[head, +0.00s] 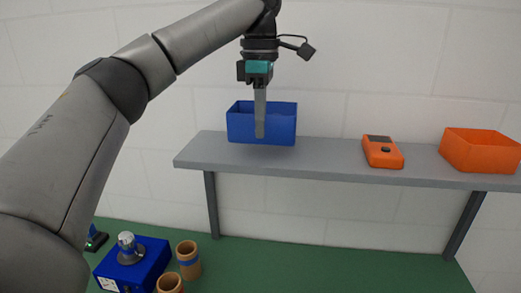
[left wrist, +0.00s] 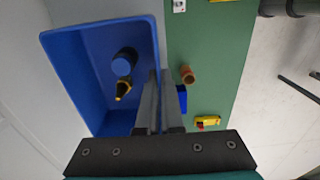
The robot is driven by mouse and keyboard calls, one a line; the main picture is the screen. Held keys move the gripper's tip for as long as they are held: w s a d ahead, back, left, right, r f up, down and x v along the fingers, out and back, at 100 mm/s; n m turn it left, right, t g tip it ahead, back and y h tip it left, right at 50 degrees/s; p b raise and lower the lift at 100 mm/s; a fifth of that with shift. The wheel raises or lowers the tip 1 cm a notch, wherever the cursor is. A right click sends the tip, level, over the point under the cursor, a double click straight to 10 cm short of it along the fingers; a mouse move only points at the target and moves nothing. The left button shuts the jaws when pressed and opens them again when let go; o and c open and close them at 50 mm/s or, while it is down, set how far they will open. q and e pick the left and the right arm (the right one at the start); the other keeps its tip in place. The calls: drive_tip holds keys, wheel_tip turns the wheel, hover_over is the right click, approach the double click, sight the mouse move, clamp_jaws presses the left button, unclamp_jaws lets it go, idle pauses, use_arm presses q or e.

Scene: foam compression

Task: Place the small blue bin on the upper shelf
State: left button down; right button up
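The small blue bin (head: 280,126) is upright at the left part of the grey upper shelf (head: 325,160). It is over the shelf top; whether its base touches the shelf I cannot tell. My left gripper (head: 260,135) points down at the bin's front wall, with one finger outside it and the other hidden behind the wall. In the left wrist view the fingers (left wrist: 160,100) are close together, pinching the wall of the bin (left wrist: 80,70). A dark blue round piece (left wrist: 123,62) and a black-and-yellow piece (left wrist: 123,89) lie inside the bin. My right gripper is out of view.
An orange handheld device (head: 382,152) and an orange bin (head: 480,150) stand on the shelf's right part. Free shelf room lies between the blue bin and the device. Below, a blue box with a knob (head: 140,262) and brown cylinders (head: 188,262) stand on the green surface (head: 300,265).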

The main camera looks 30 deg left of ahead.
sight(260, 143)
use_arm(q)
drive_tip(key=shift+f, duration=2.05)
drive_tip(key=shift+f, duration=0.1)
drive_tip(key=c, duration=1.1)
unclamp_jaws()
drive_tip(key=shift+r, duration=0.3)
wheel_tip(260, 143, up, 12)
drive_tip(key=p, duration=0.4)
drive_tip(key=shift+f, duration=0.2)
